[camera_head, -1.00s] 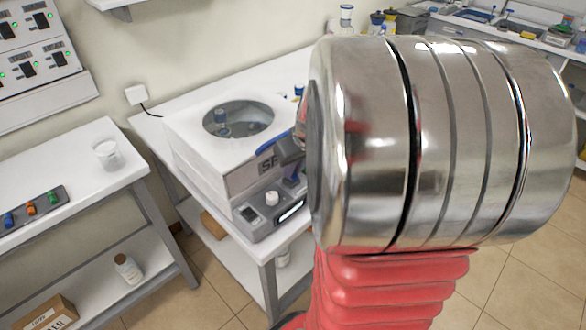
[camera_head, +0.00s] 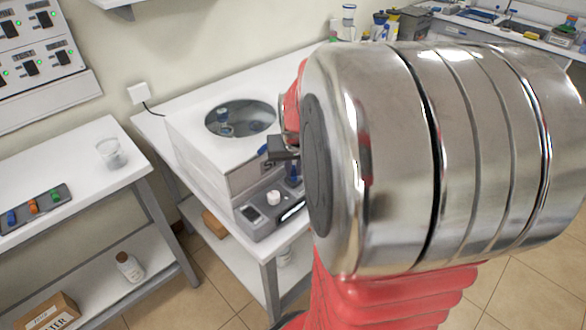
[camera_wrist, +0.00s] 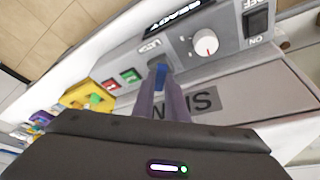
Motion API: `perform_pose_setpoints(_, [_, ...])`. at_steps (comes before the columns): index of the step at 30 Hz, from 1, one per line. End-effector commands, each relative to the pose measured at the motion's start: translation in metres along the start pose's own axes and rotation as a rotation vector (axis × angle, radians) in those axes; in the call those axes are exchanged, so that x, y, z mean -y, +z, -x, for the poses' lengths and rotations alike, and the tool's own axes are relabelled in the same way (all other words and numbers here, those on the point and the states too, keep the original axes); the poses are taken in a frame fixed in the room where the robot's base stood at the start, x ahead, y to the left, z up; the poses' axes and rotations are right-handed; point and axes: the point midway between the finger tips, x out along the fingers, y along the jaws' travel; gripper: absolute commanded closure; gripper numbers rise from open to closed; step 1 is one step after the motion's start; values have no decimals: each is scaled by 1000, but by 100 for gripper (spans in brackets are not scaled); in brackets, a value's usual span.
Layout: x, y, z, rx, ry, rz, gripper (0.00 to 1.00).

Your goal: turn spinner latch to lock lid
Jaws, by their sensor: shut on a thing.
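The spinner (camera_head: 190,135) is a white box with a round window in its lid and a grey control panel on its front. My gripper (camera_wrist: 162,82) is shut on a small blue piece, the spinner latch (camera_wrist: 161,71), at the machine's front. Its narrow fingers lie close together and hide much of the latch. In the head view, my gripper (camera_head: 284,154) is at the spinner's front right, and a bit of blue shows beside it. My large metal wrist hides the machine's right side. The latch's exact angle cannot be told.
A yellow object (camera_wrist: 88,95) lies beside the machine. A left bench holds a beaker (camera_head: 112,154) and a tray of coloured items (camera_head: 38,204).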

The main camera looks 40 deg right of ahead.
Motion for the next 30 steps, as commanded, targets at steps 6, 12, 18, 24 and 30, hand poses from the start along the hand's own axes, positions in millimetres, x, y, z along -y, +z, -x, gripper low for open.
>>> perform_pose_setpoints(6, [0, 0, 0, 1, 2, -5, 100])
perform_pose_setpoints(12, [0, 0, 0, 2, 1, -4, 100])
perform_pose_setpoints(18, [0, 0, 0, 1, 2, -4, 74])
perform_pose_setpoints(24, [0, 0, 0, 1, 2, -4, 69])
perform_pose_setpoints(30, [0, 0, 2, 0, 2, -3, 69])
